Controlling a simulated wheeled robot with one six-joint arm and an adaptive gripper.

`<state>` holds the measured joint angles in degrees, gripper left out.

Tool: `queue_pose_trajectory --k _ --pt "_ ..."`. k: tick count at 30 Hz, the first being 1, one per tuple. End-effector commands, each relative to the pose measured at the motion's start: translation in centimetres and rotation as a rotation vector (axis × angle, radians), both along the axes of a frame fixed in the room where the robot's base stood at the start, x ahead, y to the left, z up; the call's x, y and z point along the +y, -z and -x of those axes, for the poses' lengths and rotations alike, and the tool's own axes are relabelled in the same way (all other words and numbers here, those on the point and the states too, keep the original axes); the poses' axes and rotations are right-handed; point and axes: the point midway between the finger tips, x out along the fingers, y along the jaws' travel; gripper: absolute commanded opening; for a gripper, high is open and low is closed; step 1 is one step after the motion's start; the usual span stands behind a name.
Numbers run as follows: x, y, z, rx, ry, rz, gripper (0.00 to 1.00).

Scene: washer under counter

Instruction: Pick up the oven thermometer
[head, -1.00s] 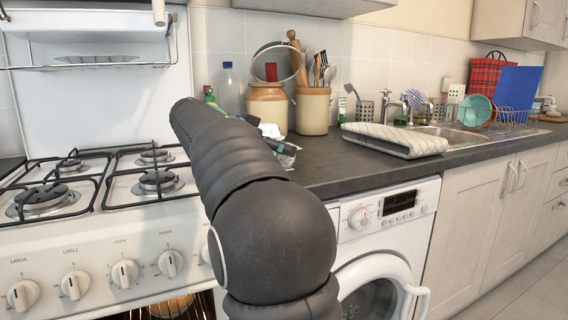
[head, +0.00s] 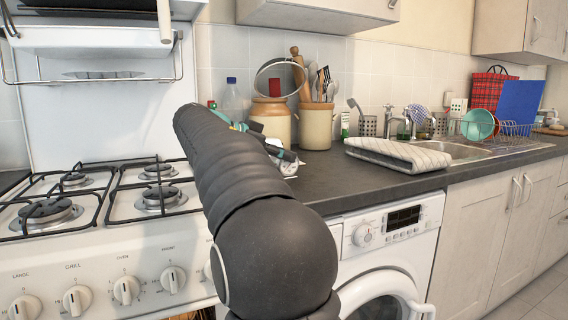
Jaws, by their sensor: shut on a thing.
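My gripper (head: 282,155) is at the far end of my dark arm, over the counter between the stove and the utensil pots. The arm hides most of it; only parts of its fingers show. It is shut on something. A small pale object (head: 288,169) shows at the fingertips, just above or touching the counter. It fits the oven thermometer, but its face and outline are too small and covered to make out.
The gas stove (head: 100,240) is at the left. Behind the gripper stand a brown jar (head: 272,122), a utensil crock (head: 316,126) and a clear bottle (head: 232,100). A folded striped cloth (head: 398,153) lies right, before the sink. The counter front (head: 345,185) is clear.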

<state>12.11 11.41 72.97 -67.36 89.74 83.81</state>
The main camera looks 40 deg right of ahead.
Motion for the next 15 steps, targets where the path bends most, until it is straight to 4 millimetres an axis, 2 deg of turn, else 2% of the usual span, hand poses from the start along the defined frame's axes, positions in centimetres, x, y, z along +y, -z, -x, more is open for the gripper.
queue_pose_trajectory --k 3,15 --pt "0.0 -2.2 0.0 -0.005 0.002 0.001 0.00" --pt "-3.1 -6.8 7.5 -0.003 0.003 0.001 0.00"
